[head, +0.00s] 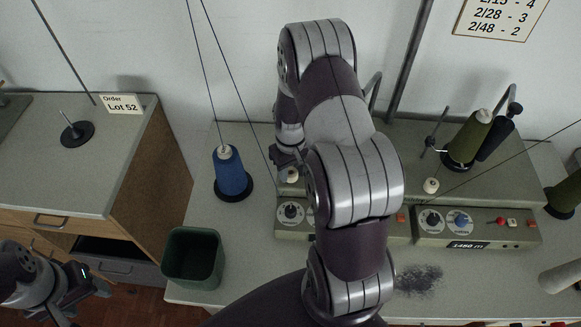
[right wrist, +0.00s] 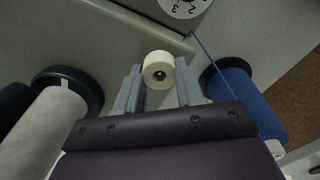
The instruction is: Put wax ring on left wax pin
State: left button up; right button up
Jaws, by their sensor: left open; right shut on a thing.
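The wax ring (right wrist: 158,72), a short cream cylinder with a dark centre hole, is between the two fingers of my right gripper (right wrist: 159,88) in the right wrist view. In the head view it is a small pale spot (head: 292,175) just below my right gripper (head: 287,162), above the left control box. That gripper is shut on the ring. The left wax pin cannot be made out; my right arm covers much of that area. Another cream ring (head: 431,185) sits on the right machine. My left gripper (head: 82,296) is open and empty at the lower left.
A blue yarn cone (head: 232,172) stands left of my right gripper, with threads rising from it. A green bin (head: 193,258) stands in front. Olive cones (head: 468,138) and a control box (head: 474,228) are at right. A side desk (head: 60,185) stands left.

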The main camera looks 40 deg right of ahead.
jog(key=shift+f+b, duration=0.3)
jog(key=shift+f, duration=0.15)
dwell(0.5)
jog(key=o, duration=1.1)
notch_tip(320, 180, up, 13)
jog(key=b, duration=0.1)
jog(key=shift+f, duration=0.15)
jog(key=s+a+n+t, duration=0.1)
jog(key=s+a, duration=0.7)
jog(key=a, duration=0.6)
jog(key=shift+s+r, duration=0.35)
jog(key=shift+s, duration=0.05)
